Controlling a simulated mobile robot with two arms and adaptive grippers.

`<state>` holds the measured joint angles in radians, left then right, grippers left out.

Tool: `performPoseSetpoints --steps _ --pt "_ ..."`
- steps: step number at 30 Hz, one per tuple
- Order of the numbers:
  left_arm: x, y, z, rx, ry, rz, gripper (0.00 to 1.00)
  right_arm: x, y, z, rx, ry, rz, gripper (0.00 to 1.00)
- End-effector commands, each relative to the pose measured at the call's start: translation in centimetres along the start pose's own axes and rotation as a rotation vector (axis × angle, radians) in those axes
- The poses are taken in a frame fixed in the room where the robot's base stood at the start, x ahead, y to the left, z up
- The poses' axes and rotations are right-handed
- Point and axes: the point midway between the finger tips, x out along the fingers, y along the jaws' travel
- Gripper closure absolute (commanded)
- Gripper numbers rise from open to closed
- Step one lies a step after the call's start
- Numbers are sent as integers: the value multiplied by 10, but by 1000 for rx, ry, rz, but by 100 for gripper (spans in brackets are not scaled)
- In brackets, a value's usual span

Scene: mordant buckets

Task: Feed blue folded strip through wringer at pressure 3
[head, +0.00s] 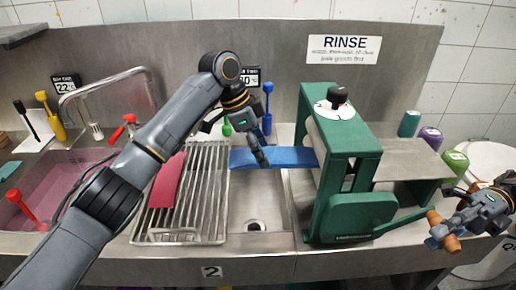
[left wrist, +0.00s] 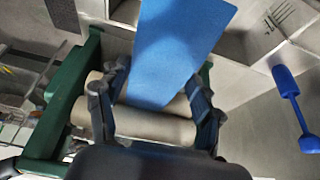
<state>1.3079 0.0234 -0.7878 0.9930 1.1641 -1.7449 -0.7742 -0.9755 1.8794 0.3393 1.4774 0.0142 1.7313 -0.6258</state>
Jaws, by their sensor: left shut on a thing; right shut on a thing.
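The blue folded strip (head: 288,158) stretches flat from my left gripper to the wringer's left side; its far end is hidden at the frame. In the left wrist view the strip (left wrist: 180,45) runs between the fingers, near the pale rollers (left wrist: 150,125). My left gripper (head: 262,160) is shut on the strip, above the basin. The green wringer (head: 345,150) has a white dial with a black knob (head: 336,98) on top; its setting is too small to read. My right gripper (head: 440,228) is shut on the wooden crank handle (head: 434,217) at the wringer's right.
A wire rack (head: 212,190) with a red strip (head: 167,180) lies left of the basin (head: 258,205). A pink-filled sink (head: 60,185) and faucet are further left. Coloured containers (head: 431,137) stand right of the wringer. A blue tool (left wrist: 290,95) shows in the left wrist view.

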Motion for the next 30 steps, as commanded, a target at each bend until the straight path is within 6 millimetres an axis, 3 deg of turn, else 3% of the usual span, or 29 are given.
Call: performPoseSetpoints --steps 1,30 --pt "0 4 -15 19 28 -1 87 0 6 2 -11 0 9 93" --pt "-1 4 -15 24 28 -2 88 -5 -11 0 -52 -4 149 93"
